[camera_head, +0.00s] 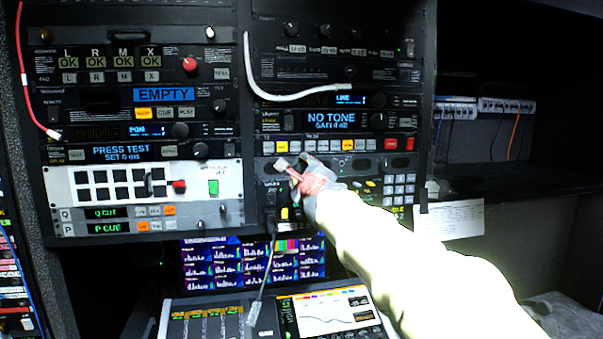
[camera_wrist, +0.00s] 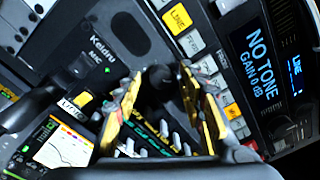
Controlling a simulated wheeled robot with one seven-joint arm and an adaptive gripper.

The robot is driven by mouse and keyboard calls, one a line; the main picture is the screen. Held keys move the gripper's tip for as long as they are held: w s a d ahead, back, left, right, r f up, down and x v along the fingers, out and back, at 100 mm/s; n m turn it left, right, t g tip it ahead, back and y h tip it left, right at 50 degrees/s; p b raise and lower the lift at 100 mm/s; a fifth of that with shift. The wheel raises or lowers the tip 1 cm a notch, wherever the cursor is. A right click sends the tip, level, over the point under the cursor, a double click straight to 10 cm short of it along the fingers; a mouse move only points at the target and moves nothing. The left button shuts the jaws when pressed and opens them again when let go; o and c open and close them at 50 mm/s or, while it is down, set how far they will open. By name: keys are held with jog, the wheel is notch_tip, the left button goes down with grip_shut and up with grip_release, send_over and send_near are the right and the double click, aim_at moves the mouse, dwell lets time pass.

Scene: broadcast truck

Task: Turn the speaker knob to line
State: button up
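My gripper (camera_head: 298,172) is in front of the middle rack, below the "NO TONE" unit. In the wrist view, the two yellowish fingers of my gripper (camera_wrist: 160,78) are spread apart. A dark round knob (camera_wrist: 158,76) shows between the fingertips; I cannot tell whether they touch it. No label for it is readable, so I cannot confirm that it is the speaker knob. The knob's pointer is not visible, and my gripper hides this spot in the head view. A yellow button marked "LINE" (camera_wrist: 179,18) sits above the fingers in the wrist view.
The "NO TONE" display (camera_head: 332,120) is above my gripper, with a row of buttons (camera_head: 320,145) under it. A white cable (camera_head: 300,98) hangs across the upper rack. A mixing console (camera_head: 220,315) stands at the bottom.

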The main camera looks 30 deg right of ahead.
jog(key=v, duration=1.2)
dwell(0.5)
jog(key=s+a+f+n+g+y, duration=0.2)
jog(key=a+f+n+y, duration=0.1)
jog(key=a+f+n, duration=0.45)
jog(key=s+a+f+n+g+y, duration=0.2)
jog(key=a+f+n+y, duration=0.25)
jog(key=f+n, duration=0.55)
jog(key=s+a+f+n+g+h+b, duration=0.1)
jog(key=s+a+f+n+g+b, duration=0.2)
jog(key=s+f, duration=1.9)
jog(key=shift+s+a+f+n+g+h, duration=0.15)
jog(key=shift+s+f+n+g+h, duration=0.15)
jog(key=shift+n+g, duration=2.85)
